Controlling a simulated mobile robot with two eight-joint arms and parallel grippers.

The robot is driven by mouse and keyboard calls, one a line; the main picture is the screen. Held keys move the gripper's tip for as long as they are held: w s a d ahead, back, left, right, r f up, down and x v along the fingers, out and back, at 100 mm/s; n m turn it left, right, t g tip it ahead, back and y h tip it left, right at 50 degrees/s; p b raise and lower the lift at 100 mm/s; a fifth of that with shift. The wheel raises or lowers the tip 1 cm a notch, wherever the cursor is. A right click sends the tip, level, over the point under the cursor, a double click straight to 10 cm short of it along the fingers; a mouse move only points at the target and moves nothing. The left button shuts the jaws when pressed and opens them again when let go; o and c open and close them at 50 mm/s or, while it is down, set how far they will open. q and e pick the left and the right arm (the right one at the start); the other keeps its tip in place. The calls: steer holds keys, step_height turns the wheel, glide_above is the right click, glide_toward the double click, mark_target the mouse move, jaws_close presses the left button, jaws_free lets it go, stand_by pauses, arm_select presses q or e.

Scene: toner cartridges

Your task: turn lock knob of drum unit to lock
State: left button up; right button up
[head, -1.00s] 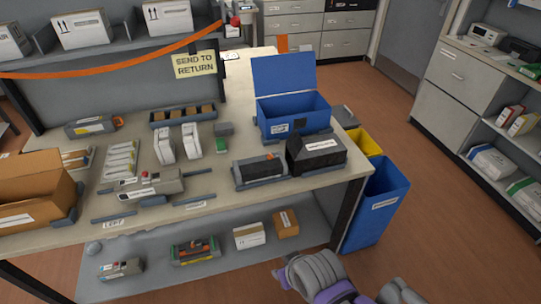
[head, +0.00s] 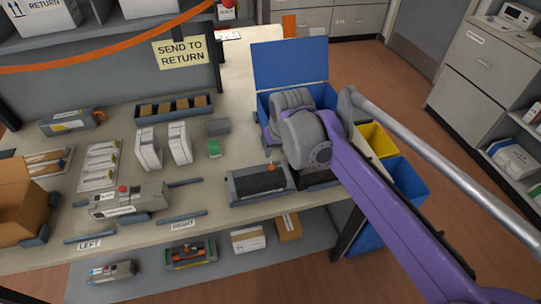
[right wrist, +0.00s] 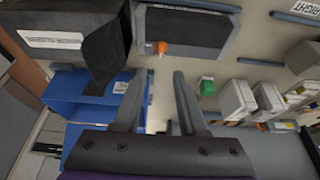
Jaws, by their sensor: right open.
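What looks like the drum unit (head: 262,182), a long dark body in a grey cradle, lies near the table's front edge. Its orange knob (head: 270,166) stands up at the back side; whether it is turned to lock cannot be told. In the right wrist view the drum unit (right wrist: 190,28) is ahead at the top and the orange knob (right wrist: 161,47) lies just beyond my fingertips. My right gripper (right wrist: 160,80) is open and empty, apart from the knob. In the head view my right wrist hides the fingers. My left gripper is not in view.
A black-covered, labelled box (right wrist: 95,38) stands beside the drum unit, mostly hidden by my right arm in the head view. A blue bin (head: 290,62) is behind. A green block (head: 214,148) and white packs (head: 180,143) stand left. A grey unit with a red button (head: 130,200) lies further left.

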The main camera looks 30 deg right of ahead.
mark_target(272, 165)
steer(key=b+x, duration=0.1)
steer(key=x, duration=0.9)
steer(key=shift+s+a+f, duration=0.1)
jaws_close()
